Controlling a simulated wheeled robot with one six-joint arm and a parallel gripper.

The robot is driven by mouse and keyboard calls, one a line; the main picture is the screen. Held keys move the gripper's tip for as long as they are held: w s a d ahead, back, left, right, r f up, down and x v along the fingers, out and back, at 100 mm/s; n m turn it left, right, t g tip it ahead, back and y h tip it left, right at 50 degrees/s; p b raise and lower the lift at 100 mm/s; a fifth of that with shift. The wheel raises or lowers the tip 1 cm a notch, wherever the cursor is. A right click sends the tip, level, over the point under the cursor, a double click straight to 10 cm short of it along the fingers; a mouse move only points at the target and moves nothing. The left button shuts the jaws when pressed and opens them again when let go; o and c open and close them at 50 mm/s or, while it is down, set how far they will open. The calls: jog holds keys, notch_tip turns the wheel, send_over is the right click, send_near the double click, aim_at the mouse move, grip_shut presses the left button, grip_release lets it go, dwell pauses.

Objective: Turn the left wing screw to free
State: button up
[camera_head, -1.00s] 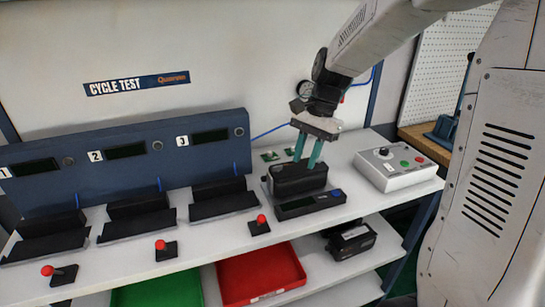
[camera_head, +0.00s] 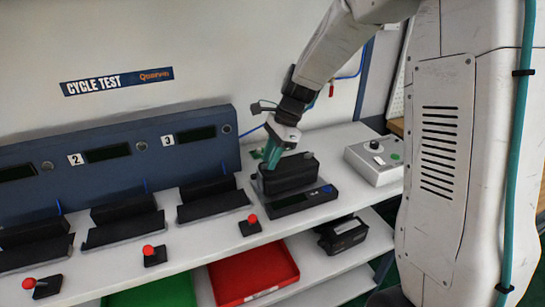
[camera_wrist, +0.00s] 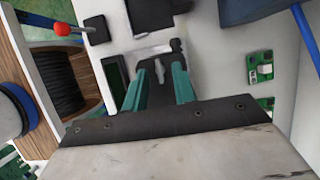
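The valve positioner, a black box (camera_head: 290,174), stands on a black stand with a small display at the right of the white bench. My gripper (camera_head: 270,160) points down at the box's left end, its teal fingers beside or just above it. In the wrist view the fingertips (camera_wrist: 161,68) are apart with a gap between them. A small dark part shows in and just beyond that gap; I cannot tell whether it is touched.
A grey control box (camera_head: 374,160) stands right of the positioner. Black cradles (camera_head: 212,201) and red-knobbed levers (camera_head: 250,225) line the bench to the left. A red tray (camera_head: 253,277) and a black unit (camera_head: 342,235) lie on the shelf below. Green boards (camera_head: 438,152) lie behind my gripper.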

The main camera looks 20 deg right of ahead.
jog(key=shift+a+f, duration=0.1)
jog(key=shift+f, duration=0.1)
grip_shut()
jog(key=shift+d, duration=0.25)
jog(key=shift+a, duration=0.15)
